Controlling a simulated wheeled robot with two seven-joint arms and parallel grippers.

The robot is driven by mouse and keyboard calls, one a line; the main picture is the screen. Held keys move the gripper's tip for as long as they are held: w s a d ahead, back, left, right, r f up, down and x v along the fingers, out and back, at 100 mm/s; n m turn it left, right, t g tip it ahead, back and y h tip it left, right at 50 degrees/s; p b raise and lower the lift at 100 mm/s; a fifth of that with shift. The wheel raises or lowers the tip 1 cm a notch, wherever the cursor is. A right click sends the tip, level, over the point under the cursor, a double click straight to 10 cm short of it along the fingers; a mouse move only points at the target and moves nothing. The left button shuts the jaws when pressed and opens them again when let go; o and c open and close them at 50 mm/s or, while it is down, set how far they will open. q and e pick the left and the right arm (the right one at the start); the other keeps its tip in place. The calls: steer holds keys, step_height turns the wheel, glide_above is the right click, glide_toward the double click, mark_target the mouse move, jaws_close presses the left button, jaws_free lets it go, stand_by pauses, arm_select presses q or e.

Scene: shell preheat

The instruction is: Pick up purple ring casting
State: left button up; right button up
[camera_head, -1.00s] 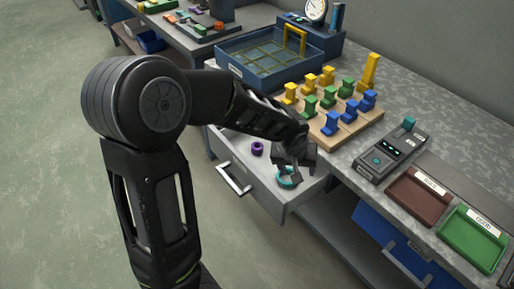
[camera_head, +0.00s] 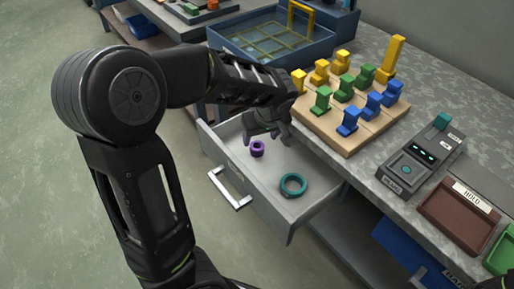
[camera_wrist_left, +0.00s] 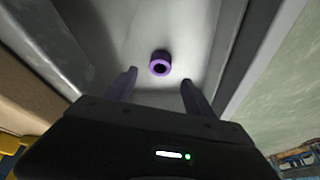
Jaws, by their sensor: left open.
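The purple ring casting (camera_head: 257,148) lies in the open drawer (camera_head: 248,180), toward its left end in the head view. In the left wrist view the purple ring casting (camera_wrist_left: 159,63) lies on the drawer floor, ahead of the fingertips and roughly between their lines. My left gripper (camera_head: 266,135) is over the drawer, close above and beside the purple ring; it also shows in the left wrist view (camera_wrist_left: 158,85), with its fingers apart and nothing between them. A larger teal ring (camera_head: 293,185) lies in the same drawer to the right. My right gripper is not in view.
A wooden board (camera_head: 348,125) with yellow, green and blue pieces stands on the counter behind the drawer. A blue tray (camera_head: 270,45) is at the back. A grey device (camera_head: 420,160) and a brown HOLD tray (camera_head: 460,215) are at right. The drawer has a handle (camera_head: 230,190) and raised walls.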

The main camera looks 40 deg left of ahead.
mark_target(257, 145)
arm_select(q)
steer(key=shift+x, duration=1.15)
steer(key=x, duration=0.5)
steer(key=shift+f+b, duration=0.15)
steer(key=shift+b, duration=0.15)
jaws_close()
